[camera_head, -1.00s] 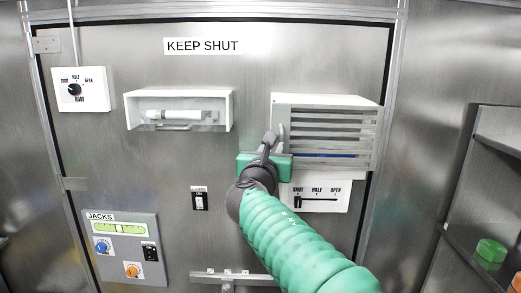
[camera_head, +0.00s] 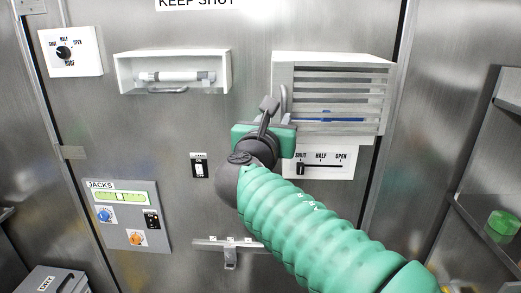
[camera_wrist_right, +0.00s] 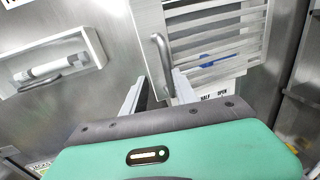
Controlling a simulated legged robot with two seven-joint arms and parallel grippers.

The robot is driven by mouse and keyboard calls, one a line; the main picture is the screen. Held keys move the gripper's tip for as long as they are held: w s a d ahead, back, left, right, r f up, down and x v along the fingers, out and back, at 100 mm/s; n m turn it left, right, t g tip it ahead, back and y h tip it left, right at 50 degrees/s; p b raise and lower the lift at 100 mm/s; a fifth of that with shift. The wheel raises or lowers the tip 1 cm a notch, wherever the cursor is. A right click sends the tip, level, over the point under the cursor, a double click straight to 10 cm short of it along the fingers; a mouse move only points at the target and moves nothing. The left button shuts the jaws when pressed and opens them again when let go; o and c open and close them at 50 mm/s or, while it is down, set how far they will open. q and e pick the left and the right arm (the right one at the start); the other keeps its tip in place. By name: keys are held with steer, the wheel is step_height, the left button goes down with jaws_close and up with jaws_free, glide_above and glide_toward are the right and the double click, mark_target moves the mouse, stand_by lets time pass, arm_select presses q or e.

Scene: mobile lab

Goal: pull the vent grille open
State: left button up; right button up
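The vent grille (camera_head: 345,100) is a white slatted box on the metal door, right of centre in the head view; a blue strip shows behind its slats. It also shows at the top of the right wrist view (camera_wrist_right: 225,40). A grey bar handle (camera_wrist_right: 161,62) stands at its left side. My right gripper (camera_head: 274,106) is at this handle. In the right wrist view its two fingers (camera_wrist_right: 160,90) are apart, with the handle's lower part between them, and I see no clear grip. Below the grille a slider panel (camera_head: 330,172) has its knob near SHUT. My left gripper is not in view.
A clear-fronted white box (camera_head: 175,54) with a tube hangs left of the grille. A ROOF dial (camera_head: 63,52), a JACKS panel (camera_head: 126,232) and a small switch (camera_head: 199,171) are on the left. A shelf with a green round item (camera_head: 503,223) stands at right.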

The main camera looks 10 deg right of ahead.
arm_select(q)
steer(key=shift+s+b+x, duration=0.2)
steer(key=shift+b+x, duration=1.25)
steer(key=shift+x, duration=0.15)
arm_select(e)
steer(key=v, duration=1.2)
steer(key=shift+f, duration=0.2)
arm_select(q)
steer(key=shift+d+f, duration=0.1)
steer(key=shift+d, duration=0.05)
arm_select(e)
steer(key=shift+s, duration=0.15)
